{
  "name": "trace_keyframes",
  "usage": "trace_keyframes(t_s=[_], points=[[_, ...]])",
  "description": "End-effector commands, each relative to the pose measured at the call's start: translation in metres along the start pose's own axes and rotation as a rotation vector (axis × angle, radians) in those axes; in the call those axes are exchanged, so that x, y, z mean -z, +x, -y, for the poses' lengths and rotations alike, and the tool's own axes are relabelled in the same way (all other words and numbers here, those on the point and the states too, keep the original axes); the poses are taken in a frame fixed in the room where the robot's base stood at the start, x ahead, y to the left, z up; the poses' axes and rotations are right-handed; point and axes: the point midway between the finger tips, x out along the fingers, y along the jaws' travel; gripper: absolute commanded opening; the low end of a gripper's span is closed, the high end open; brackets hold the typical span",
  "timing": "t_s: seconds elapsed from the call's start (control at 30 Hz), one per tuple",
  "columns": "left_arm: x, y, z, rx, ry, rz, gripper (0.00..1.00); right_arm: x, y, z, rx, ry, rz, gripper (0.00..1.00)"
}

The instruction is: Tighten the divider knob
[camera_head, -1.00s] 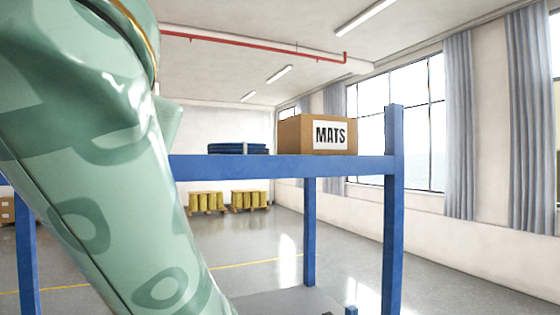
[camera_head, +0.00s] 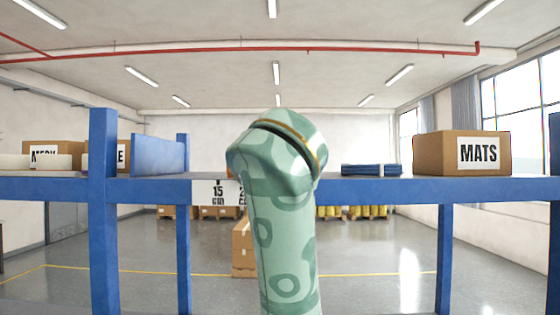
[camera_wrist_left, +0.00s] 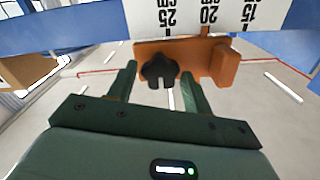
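In the left wrist view the divider knob (camera_wrist_left: 159,70) is black and lobed, on the front of an orange bracket (camera_wrist_left: 222,66). The bracket sits at the edge of a white scale (camera_wrist_left: 188,14) marked 25, 20 and 15 cm. My left gripper (camera_wrist_left: 159,76) is open, its two dark green fingers apart, one on each side of the knob. I see gaps between the fingers and the knob; whether the tips reach its depth is unclear. In the head view my arm hides the knob and bracket. A blue divider (camera_head: 158,155) stands on the shelf. My right gripper is not in view.
The blue shelf (camera_head: 370,190) spans the head view, with blue posts (camera_head: 104,215). It bears a MATS box (camera_head: 462,153), blue mats (camera_head: 371,170) and labelled boxes at left (camera_head: 52,152). Cartons and yellow goods stand on the floor behind.

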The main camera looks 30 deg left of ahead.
Motion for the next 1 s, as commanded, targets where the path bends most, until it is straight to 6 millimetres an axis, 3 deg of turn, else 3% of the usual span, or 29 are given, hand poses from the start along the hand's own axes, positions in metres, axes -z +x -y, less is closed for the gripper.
trace_keyframes(t_s=[0.03,0.1,0.57,1.0], points=[[0.0,0.0,0.0,0.0,0.0,0.0,0.35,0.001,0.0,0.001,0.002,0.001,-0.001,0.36],[0.0,0.0,0.0,0.0,0.0,0.0,0.15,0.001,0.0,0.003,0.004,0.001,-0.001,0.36],[-0.001,-0.001,-0.001,-0.002,0.075,-0.001,0.15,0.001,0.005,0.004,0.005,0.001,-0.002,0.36],[-0.001,-0.001,-0.002,-0.003,0.439,-0.002,0.15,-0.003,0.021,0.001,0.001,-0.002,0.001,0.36]])
